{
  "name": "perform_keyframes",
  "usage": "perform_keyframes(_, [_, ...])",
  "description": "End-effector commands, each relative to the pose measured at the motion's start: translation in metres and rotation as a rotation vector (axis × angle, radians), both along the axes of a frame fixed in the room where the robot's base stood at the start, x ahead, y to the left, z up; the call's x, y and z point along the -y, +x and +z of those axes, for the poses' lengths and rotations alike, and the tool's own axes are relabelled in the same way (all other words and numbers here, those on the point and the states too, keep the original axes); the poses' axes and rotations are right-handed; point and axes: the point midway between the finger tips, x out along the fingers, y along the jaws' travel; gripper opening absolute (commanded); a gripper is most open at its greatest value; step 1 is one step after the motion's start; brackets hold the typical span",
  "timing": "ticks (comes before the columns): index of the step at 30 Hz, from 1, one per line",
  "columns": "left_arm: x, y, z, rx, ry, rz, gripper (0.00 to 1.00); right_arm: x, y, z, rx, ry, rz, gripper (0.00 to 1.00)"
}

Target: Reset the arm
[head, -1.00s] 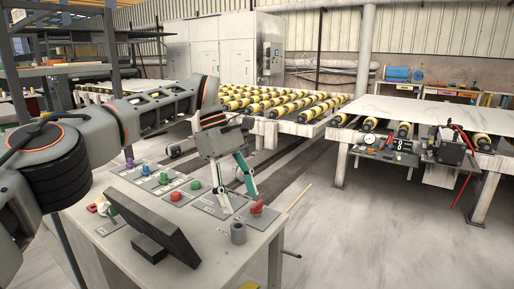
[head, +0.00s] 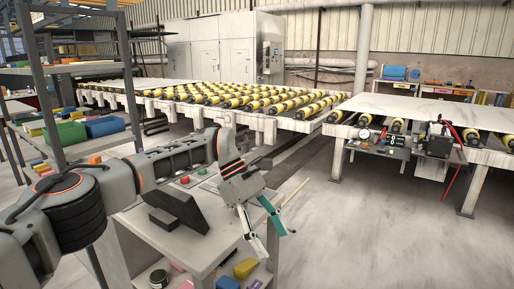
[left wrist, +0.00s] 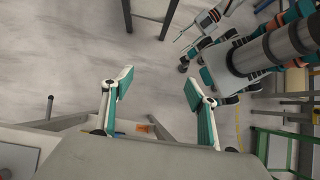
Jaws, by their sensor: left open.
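My left arm comes in from the left in the head view, and its gripper (head: 268,234) hangs past the right edge of the control table (head: 205,245). The gripper is open and empty, with its teal-padded fingers spread apart. In the left wrist view both fingers (left wrist: 158,95) show apart over the grey floor, with nothing between them. My right gripper is not in the head view. A gripper beside my own base shows at the top of the left wrist view (left wrist: 195,27); its jaw state is too small to tell.
A dark tilted panel (head: 180,206) and red and green buttons (head: 184,180) are on the table. Several colored items lie on its lower shelf. A roller conveyor (head: 225,100) and a slab table (head: 420,108) stand behind. The floor at right is clear.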

Motion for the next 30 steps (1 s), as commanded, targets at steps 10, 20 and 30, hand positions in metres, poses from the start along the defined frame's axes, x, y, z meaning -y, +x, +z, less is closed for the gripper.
perform_keyframes(10, [0.118, -0.097, -0.062, -0.408, -0.355, 0.191, 0.58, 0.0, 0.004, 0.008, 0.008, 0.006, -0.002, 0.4])
perform_keyframes(20, [0.173, -0.138, -0.046, -0.955, -0.66, 0.56, 0.58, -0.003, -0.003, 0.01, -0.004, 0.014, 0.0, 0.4])
perform_keyframes(30, [0.135, -0.108, -0.054, -1.617, -0.867, 1.032, 0.58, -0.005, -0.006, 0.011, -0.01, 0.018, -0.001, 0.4])
